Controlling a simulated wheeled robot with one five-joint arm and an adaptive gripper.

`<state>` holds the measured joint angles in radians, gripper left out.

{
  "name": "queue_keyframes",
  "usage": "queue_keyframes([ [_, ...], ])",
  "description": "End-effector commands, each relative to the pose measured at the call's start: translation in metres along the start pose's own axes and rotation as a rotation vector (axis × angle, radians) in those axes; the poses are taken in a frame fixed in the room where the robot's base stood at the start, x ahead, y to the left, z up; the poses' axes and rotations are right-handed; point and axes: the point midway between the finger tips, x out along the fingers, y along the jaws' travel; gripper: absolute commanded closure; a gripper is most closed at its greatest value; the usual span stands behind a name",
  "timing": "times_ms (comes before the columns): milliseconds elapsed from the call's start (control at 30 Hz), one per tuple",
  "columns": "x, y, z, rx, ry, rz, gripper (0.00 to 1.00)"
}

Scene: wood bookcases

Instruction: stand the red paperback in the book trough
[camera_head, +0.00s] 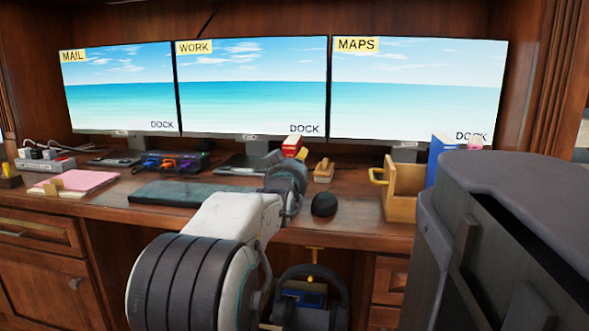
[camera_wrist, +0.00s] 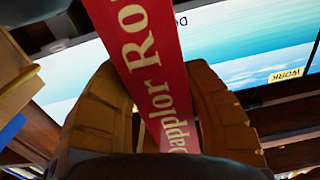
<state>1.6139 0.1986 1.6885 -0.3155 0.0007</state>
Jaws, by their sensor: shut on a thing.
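My gripper (camera_wrist: 154,75) is shut on the red paperback (camera_wrist: 150,45), with one tan finger on each side of it. The spine lettering faces the wrist camera and the book is slightly tilted there. In the head view the red paperback (camera_head: 291,146) shows small above my arm, over the desk; my wrist hides its lower part. The book trough (camera_head: 401,206), a light wooden box, stands on the desk to the right, apart from the paperback. A blue book (camera_head: 438,158) stands at its right side. My body hides the trough's right part.
Three monitors (camera_head: 252,85) stand along the back. A black mouse (camera_head: 324,204) and a small wooden stamp-like thing (camera_head: 323,171) lie between my gripper and the trough. A dark keyboard or mat (camera_head: 185,193) and pink papers (camera_head: 78,182) lie to the left.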

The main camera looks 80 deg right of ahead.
Motion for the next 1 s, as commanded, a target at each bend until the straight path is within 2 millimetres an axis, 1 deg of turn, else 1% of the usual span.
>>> queue_keyframes([
  [33,-0.0003,0.0001,-0.0035,0.0,0.006,0.0,0.95],
  [100,-0.0003,0.0001,-0.0037,0.0,0.006,0.0,0.95],
  [333,-0.0002,-0.0001,-0.0005,0.0,0.005,0.0,0.95],
  [367,0.0,-0.0001,0.0019,0.0,0.0,0.0,0.57],
  [600,0.0001,-0.0001,0.0017,0.0,0.0,0.0,0.37],
  [867,0.0,-0.0001,0.0013,0.0,0.0,0.0,0.37],
  [1000,-0.0001,-0.0001,-0.0021,0.0,0.001,0.0,0.37],
])
